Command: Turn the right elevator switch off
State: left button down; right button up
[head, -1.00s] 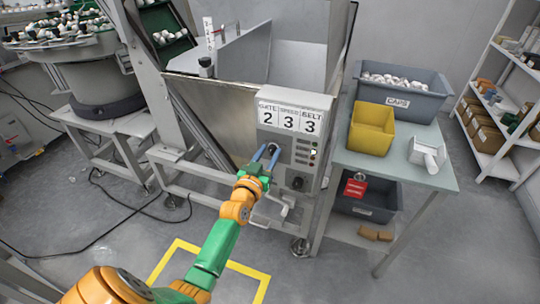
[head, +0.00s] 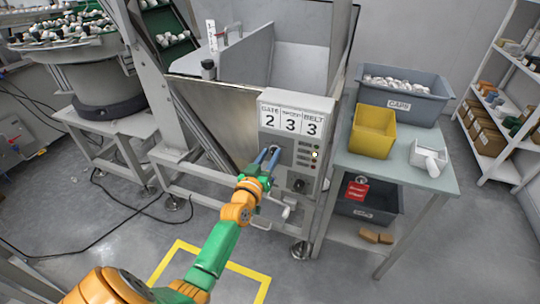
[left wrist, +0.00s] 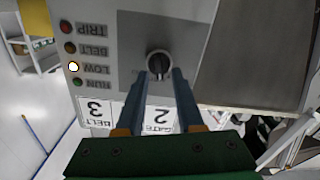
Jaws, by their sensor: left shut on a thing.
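The control box (head: 289,150) on the front of the machine carries a number panel reading 2, 3, 3. A dark round switch knob (left wrist: 158,62) sits on a grey plate on the box's face. My left gripper (head: 268,154) reaches up to that knob; its two blue fingers (left wrist: 165,75) are shut on it in the left wrist view. The fingers partly hide the knob in the head view. Beside it is a column of lamps marked TRIP, BELT, LOW and RUN; the LOW lamp (left wrist: 73,66) is lit. My right gripper is not in view.
A second black knob (head: 299,186) sits low on the box. To the right, a table (head: 403,165) holds a grey bin of caps (head: 402,98), a yellow bin (head: 372,132) and a white scoop (head: 429,158). A yellow outline (head: 232,266) marks the floor.

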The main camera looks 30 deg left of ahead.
pick_arm(q)
jog(key=n, duration=0.3)
jog(key=shift+a, duration=0.1)
jog(key=shift+a+f+n, duration=0.15)
jog(key=shift+n, duration=1.45)
jog(key=c, duration=0.9)
grip_release()
jog(key=p+v, duration=0.1)
jog(key=v, duration=0.6)
jog(key=shift+s, duration=0.1)
jog(key=shift+f, duration=0.1)
